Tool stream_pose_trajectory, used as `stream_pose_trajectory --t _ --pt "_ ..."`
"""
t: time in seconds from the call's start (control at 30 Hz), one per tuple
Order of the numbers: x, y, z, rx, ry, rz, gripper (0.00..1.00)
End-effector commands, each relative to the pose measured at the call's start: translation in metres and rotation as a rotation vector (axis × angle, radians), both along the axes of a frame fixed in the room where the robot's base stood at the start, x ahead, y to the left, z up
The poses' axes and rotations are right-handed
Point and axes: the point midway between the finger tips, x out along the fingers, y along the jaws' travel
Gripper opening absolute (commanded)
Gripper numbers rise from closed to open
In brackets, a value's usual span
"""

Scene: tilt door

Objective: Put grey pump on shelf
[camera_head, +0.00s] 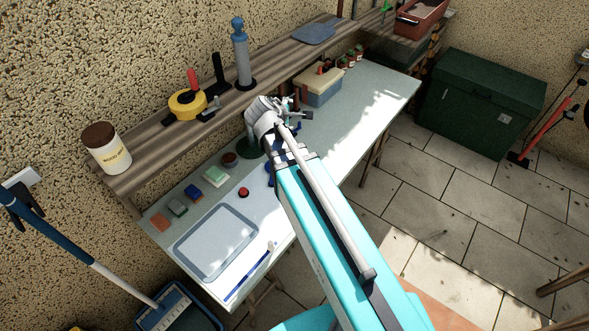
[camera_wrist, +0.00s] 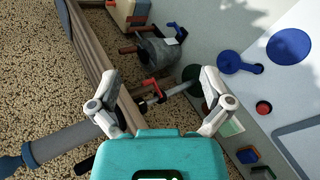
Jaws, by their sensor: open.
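The grey pump (camera_head: 241,58), with a blue top and a dark base, stands upright on the wooden shelf (camera_head: 150,150) along the wall. It also shows in the wrist view, at the lower left (camera_wrist: 75,138), outside my fingers. My gripper (camera_head: 279,108) is over the workbench in front of the shelf, to the right of and below the pump in the head view. In the wrist view my gripper (camera_wrist: 161,76) has its two fingers spread wide with nothing held. A grey metal tool with red parts (camera_wrist: 152,88) shows beyond and between the fingers.
The shelf also holds a white jar (camera_head: 106,150), a yellow tape tool (camera_head: 187,104) and a blue-grey plate (camera_head: 314,34). The workbench (camera_head: 350,110) carries a beige toolbox (camera_head: 318,91), a pale tray (camera_head: 216,243) and small items. Its right part is mostly clear.

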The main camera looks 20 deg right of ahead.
Motion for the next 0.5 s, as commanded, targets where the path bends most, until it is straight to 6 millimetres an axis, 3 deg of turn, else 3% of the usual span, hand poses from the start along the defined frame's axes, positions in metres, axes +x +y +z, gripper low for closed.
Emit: stream_pose_trajectory --t 0.13,0.3,0.5 --pt "-0.044 -0.008 -0.030 0.286 0.020 -0.260 0.99" --pt "-0.092 -0.001 -0.055 0.578 0.072 -0.572 0.99" --pt "-0.138 0.018 -0.069 0.819 0.159 -0.882 0.99"
